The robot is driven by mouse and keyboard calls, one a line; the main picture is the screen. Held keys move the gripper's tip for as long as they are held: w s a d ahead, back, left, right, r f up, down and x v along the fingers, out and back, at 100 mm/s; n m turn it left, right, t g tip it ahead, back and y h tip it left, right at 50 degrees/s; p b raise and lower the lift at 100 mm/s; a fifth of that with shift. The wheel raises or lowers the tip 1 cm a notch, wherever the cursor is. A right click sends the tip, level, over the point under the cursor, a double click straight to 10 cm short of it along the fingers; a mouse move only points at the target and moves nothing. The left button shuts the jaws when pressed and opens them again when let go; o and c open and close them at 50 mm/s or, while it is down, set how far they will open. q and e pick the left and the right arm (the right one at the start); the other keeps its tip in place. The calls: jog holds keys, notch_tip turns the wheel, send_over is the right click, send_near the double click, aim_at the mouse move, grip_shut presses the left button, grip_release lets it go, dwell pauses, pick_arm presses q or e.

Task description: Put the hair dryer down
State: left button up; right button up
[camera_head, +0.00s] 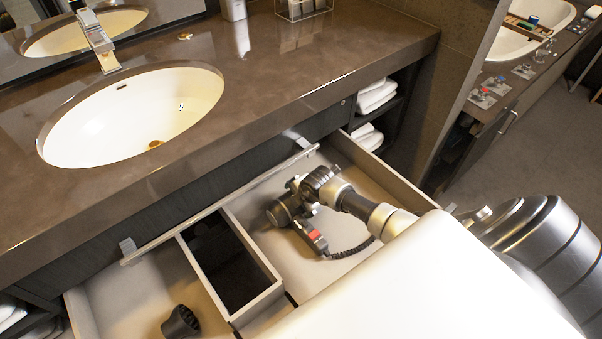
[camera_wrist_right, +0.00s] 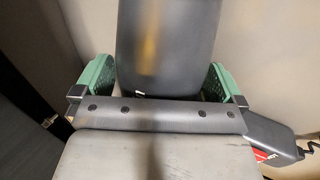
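The dark hair dryer (camera_head: 284,210) is down in the right part of the open drawer (camera_head: 268,238) in the head view. Its handle with a red patch (camera_head: 317,241) points toward the front, and a coiled black cord runs right from it. My right gripper (camera_head: 303,190) reaches in from the right at the dryer's body. In the right wrist view, its green finger pads (camera_wrist_right: 160,82) press on both sides of the dark barrel (camera_wrist_right: 165,45). The handle shows at lower right. Whether the dryer touches the drawer floor is unclear. My left gripper is out of view.
A black open box (camera_head: 222,262) divides the drawer. A small black attachment (camera_head: 181,323) lies in the left part. The counter (camera_head: 290,75) with its sink (camera_head: 130,115) overhangs behind. Folded towels (camera_head: 375,95) sit on shelves right of the drawer.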

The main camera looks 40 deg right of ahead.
jog(key=shift+r, duration=0.1)
jog(key=shift+r, duration=0.2)
jog(key=p+v, duration=0.2)
jog(key=v, duration=0.9)
jog(key=shift+s+r+p, duration=0.2)
jog(key=shift+r+p, duration=0.1)
jog(key=shift+p, duration=0.1)
